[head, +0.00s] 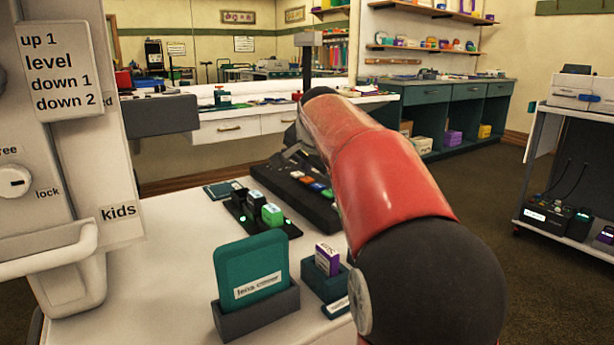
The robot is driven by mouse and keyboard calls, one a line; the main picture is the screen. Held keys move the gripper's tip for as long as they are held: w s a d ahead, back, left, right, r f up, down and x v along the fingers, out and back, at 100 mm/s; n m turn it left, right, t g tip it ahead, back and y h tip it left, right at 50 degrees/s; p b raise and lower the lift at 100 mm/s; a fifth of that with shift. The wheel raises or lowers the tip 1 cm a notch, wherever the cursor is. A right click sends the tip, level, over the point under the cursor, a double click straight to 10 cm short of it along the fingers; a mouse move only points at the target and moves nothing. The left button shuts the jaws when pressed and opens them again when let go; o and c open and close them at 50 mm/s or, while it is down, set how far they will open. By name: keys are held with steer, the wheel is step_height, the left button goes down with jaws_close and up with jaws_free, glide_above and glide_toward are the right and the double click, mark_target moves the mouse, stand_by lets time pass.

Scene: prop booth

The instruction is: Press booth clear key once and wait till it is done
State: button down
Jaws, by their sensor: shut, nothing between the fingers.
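A dark key panel (267,178) lies on the white table, with a row of small coloured keys (312,185) on it. Their labels are too small to read, so I cannot tell which one is the booth clear key. My gripper (287,158) is shut and empty, over the far part of the panel. My red arm reaches across from the lower right and hides the panel's right side. I cannot tell whether the fingertips touch a key.
Left of the panel stands a dark holder with green-lit blocks (271,213). In front are a teal lens cover (250,272) in a grey stand and a purple-white box (327,259). A white machine with level labels (62,72) rises at left.

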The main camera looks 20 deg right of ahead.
mark_target(307, 181)
step_height(307, 181, up, 5)
steer(key=p, duration=0.4)
steer(key=shift+p, duration=0.3)
stand_by(0.7)
